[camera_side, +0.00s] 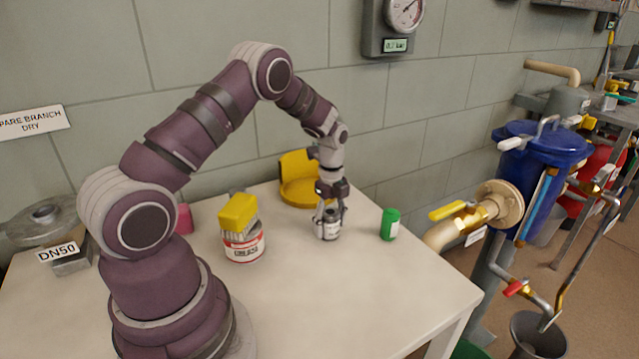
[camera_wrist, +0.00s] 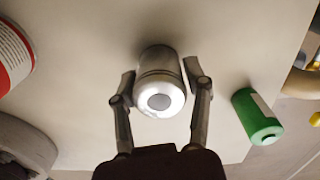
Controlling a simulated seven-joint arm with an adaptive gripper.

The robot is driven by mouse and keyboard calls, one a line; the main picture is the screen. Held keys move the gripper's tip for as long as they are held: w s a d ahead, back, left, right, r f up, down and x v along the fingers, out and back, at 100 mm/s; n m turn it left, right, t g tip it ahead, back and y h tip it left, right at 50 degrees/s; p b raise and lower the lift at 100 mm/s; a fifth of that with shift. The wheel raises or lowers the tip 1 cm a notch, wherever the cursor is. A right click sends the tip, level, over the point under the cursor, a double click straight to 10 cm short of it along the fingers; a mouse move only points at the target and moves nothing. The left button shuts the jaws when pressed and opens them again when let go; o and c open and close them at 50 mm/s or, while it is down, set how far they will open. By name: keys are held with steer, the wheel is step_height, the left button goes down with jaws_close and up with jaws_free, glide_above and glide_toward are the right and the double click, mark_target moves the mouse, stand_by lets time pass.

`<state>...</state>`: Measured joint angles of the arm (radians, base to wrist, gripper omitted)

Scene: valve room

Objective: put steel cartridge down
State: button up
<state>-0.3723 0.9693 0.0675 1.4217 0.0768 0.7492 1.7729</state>
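The steel cartridge (camera_side: 329,231) stands upright on the white table, below my wrist in the side view. In the wrist view, the cartridge (camera_wrist: 160,88) shows its round silver end with a grey centre. My gripper (camera_wrist: 160,78) has one finger on each side of it, with a narrow strip of table showing between cartridge and fingers, so it looks open around the cartridge. In the side view my gripper (camera_side: 329,208) points down over the cartridge, and its fingers partly cover it.
A green cylinder (camera_side: 390,224) stands just right of the cartridge. A red-and-white tub with a yellow-topped item (camera_side: 243,240) is to the left. A yellow holder (camera_side: 300,185) is behind, near the wall. The table's front right (camera_side: 370,300) is clear; its right edge is near the green cylinder.

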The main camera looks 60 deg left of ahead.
mark_target(330, 212)
steer(key=shift+o, duration=1.2)
step_height(330, 212, up, 12)
steer(key=shift+f, duration=0.1)
steer(key=s+d+r+n+t, duration=0.3)
steer(key=s+d+r+n, duration=0.3)
steer(key=d+r+n, duration=0.25)
steer(key=s+d+n+t, duration=0.2)
steer(key=s+d+n, duration=0.2)
steer(key=s+n, duration=0.2)
steer(key=shift+s+f+n+t, duration=0.25)
steer(key=shift+n+t, duration=0.05)
steer(key=shift+n, duration=0.55)
